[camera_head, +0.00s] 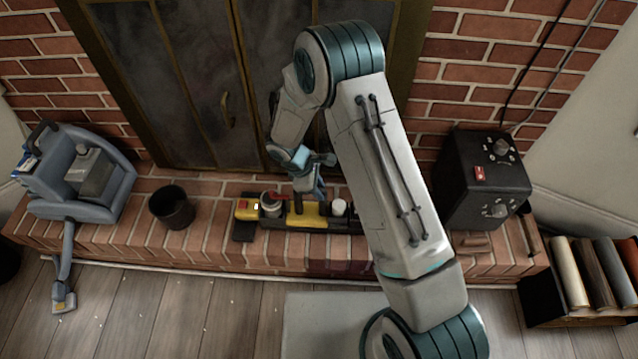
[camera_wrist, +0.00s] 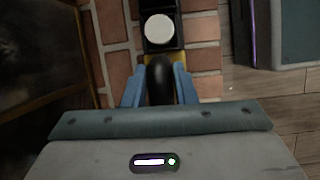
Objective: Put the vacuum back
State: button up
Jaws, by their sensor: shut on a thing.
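My arm hides the right end.
A blue-grey machine with a hose (camera_head: 82,180) and a black bucket (camera_head: 172,207) stand left on the hearth (camera_head: 215,250). A black box with knobs (camera_head: 483,180) stands right. A crate of rolls (camera_head: 560,318) is on the floor. Metal fireplace doors (camera_head: 200,80) rise behind.

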jog(key=shift+f, duration=0.1)
jog(key=o, duration=0.5)
jog(key=shift+f, duration=0.15)
jog(key=o, duration=0.5)
jog(key=p+v, duration=0.3)
jog(key=v, duration=0.9)
jog(key=shift+r, duration=0.25)
jog(key=s+d+r+m+y, duration=0.1)
jog(key=s+d+r+m, duration=0.25)
jog(key=d+r, duration=0.35)
jog(key=s+d+r+m+y, duration=0.1)
jog(key=s+d+r+m, duration=0.1)
jog(key=d+r+m, duration=0.5)
jog(key=s+d+r+m, duration=0.2)
jog(key=s, duration=0.2)
jog(key=s+d+r+m+y, duration=0.1)
jog(key=s+d+r+m, duration=0.1)
jog(key=s, duration=0.3)
jog(key=s+d+r+m+t+y, duration=0.1)
jog(key=s+d+r+m, duration=0.1)
jog(key=s+d+r, duration=0.1)
jog(key=shift+s+d+r, duration=0.1)
jog(key=shift+s+r, duration=0.1)
jog(key=shift+s, duration=0.65)
